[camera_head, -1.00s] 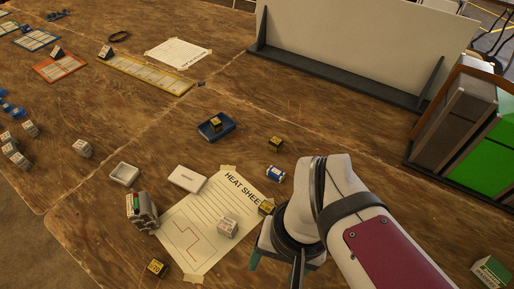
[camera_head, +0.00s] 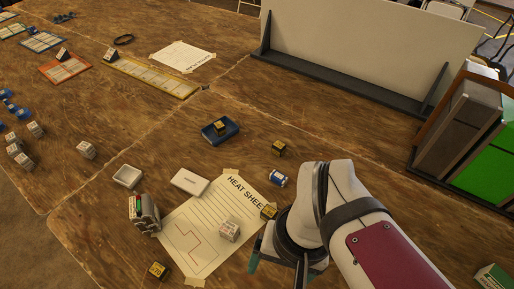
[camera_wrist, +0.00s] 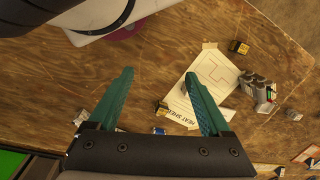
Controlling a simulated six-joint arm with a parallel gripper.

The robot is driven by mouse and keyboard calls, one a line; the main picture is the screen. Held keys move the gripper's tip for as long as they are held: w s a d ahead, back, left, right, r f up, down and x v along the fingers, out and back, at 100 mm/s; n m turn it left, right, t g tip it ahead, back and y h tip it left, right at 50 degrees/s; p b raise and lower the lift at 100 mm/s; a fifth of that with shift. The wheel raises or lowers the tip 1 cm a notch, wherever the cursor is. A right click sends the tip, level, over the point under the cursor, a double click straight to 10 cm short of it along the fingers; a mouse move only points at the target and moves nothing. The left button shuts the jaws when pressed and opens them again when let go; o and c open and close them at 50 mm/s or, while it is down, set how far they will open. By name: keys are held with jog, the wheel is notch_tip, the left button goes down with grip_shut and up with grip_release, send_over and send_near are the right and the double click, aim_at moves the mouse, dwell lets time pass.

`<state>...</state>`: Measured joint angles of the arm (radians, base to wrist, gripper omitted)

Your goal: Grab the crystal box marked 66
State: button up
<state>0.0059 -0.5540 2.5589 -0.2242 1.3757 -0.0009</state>
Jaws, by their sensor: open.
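Several small dark cubes with yellow faces are in the head view: one in a blue tray (camera_head: 220,127), one behind the sheet (camera_head: 279,148), one at the sheet's right edge (camera_head: 268,212) and one at the front (camera_head: 158,271). A pale cube (camera_head: 229,230) sits on the heat sheet. I cannot read 66 on any box. My gripper (camera_head: 276,277) is open and empty, right of the sheet. In the wrist view, its teal fingers (camera_wrist: 160,73) are spread above bare wood. A dark-yellow cube (camera_wrist: 162,107) shows between them; the right finger partly hides the pale cube.
The heat sheet (camera_head: 196,244) is taped to the wooden table. A grey device (camera_head: 144,213), a white block (camera_head: 190,182), a small white tray (camera_head: 128,176) and a blue-white cylinder (camera_head: 277,178) are around it. More pale cubes (camera_head: 86,150) lie at left. A white panel stands behind.

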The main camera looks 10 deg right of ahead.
jog(key=w+d+f+n+h, duration=0.25)
jog(key=w+n, duration=0.25)
jog(key=n, duration=0.5)
jog(key=n+t+h, duration=0.3)
jog(key=n, duration=1.8)
send_near(269, 212)
jog(key=x, duration=1)
jog(key=shift+w+f, duration=0.1)
jog(key=shift+f, duration=0.2)
grip_shut()
